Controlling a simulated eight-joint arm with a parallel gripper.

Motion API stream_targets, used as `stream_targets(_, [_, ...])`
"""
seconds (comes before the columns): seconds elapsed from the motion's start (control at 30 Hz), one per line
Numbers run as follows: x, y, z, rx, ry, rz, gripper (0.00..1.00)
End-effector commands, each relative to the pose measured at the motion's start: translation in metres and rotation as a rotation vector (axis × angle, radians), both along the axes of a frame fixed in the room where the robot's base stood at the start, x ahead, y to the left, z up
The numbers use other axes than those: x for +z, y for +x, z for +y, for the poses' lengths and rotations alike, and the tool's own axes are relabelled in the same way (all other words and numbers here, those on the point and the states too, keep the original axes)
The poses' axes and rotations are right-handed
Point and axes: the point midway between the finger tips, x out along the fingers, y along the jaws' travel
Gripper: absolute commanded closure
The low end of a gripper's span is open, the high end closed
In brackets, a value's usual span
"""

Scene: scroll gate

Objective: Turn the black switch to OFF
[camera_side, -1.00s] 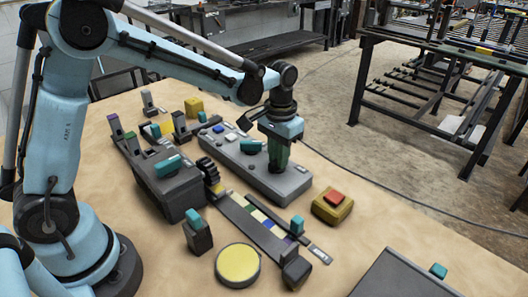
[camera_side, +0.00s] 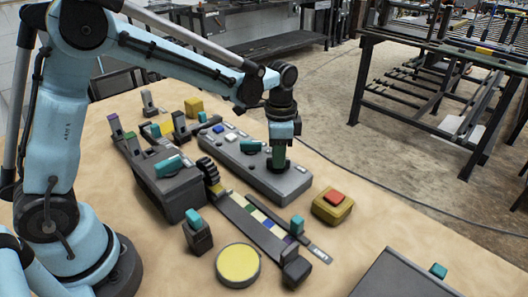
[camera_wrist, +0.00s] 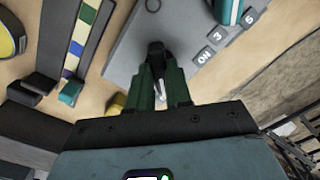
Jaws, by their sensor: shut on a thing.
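The black switch (camera_wrist: 155,47) stands on a grey control box (camera_wrist: 130,45), which also shows in the side view (camera_side: 293,182). My gripper (camera_wrist: 160,66) points down at this box with its green fingers shut on the switch. In the side view my gripper (camera_side: 277,164) sits over the right part of the box, and its fingers hide the switch. An ON label (camera_wrist: 205,57) is beside the switch in the wrist view. I see no OFF label, and the switch's exact setting cannot be read.
A teal knob (camera_side: 250,146) is close to my gripper on the same box. A red button on a yellow base (camera_side: 333,204) stands to the right. A colour-striped slider track (camera_side: 262,226) and a round yellow button (camera_side: 238,265) are in front.

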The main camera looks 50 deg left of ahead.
Motion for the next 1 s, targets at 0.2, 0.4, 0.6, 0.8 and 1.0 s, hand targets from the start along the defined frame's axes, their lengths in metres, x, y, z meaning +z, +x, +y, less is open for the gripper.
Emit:
stream_targets(0.2, [0.0007, 0.0004, -0.0003, -0.039, -0.001, -0.001, 1.0])
stream_targets(0.4, [0.0008, 0.0004, -0.0003, -0.046, -0.001, -0.001, 1.0])
stream_targets(0.6, [0.0008, 0.0004, -0.0004, -0.046, -0.001, -0.001, 1.0])
stream_targets(0.8, [0.0005, 0.0003, -0.0003, -0.045, -0.001, -0.001, 0.55])
stream_targets(1.0, [0.0003, 0.0001, -0.0001, -0.044, -0.001, -0.001, 0.55])
